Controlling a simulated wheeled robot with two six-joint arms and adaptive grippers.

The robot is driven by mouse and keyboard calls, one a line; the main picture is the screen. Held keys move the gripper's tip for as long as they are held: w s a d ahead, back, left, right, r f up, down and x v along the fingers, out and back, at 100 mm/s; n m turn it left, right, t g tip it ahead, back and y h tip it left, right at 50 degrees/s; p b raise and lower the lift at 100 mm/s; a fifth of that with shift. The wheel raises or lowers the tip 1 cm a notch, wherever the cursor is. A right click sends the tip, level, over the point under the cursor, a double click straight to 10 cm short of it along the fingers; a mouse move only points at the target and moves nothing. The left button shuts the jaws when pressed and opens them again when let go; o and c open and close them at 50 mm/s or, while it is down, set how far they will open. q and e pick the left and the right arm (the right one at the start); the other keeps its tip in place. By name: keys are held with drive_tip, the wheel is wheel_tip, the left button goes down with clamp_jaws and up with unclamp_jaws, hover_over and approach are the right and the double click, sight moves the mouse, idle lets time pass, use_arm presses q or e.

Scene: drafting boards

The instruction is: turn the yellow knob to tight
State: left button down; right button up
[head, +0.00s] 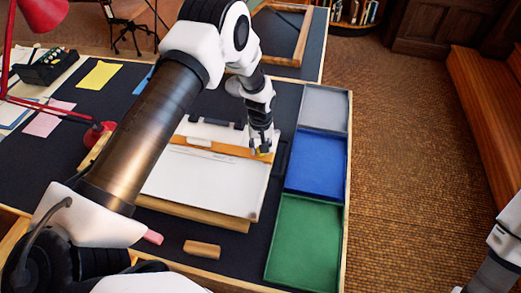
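The yellow knob (264,153) shows as a small patch at the right end of the wooden straightedge (226,149) on the drafting board (205,185). My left gripper (262,149) points down right at the knob, its fingers beside it and hiding most of it. At this size I cannot tell whether the fingers press on the knob or stand slightly apart from it. Any mark on the knob is too small to read. Of my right arm only a part shows at the lower right edge; its gripper is out of view.
Grey (322,108), blue (317,162) and green (303,238) trays line the table's right side. A wooden block (202,249) and a pink eraser-like piece (153,237) lie in front of the board. A red lamp (97,133) stands at left. Open floor lies right.

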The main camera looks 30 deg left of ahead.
use_arm(q)
drive_tip(key=m+b, duration=0.1)
drive_tip(key=m, duration=0.2)
drive_tip(key=m+b, duration=0.1)
drive_tip(key=m, duration=0.2)
drive_tip(key=shift+f+m, duration=0.2)
drive_tip(key=shift+m, duration=0.1)
drive_tip(key=m+b, duration=0.1)
drive_tip(key=m, duration=0.5)
drive_tip(key=shift+b, duration=0.4)
drive_tip(key=shift+r, duration=0.1)
drive_tip(key=c, duration=0.8)
unclamp_jaws()
wheel_tip(320, 180, up, 12)
drive_tip(key=shift+f, duration=0.1)
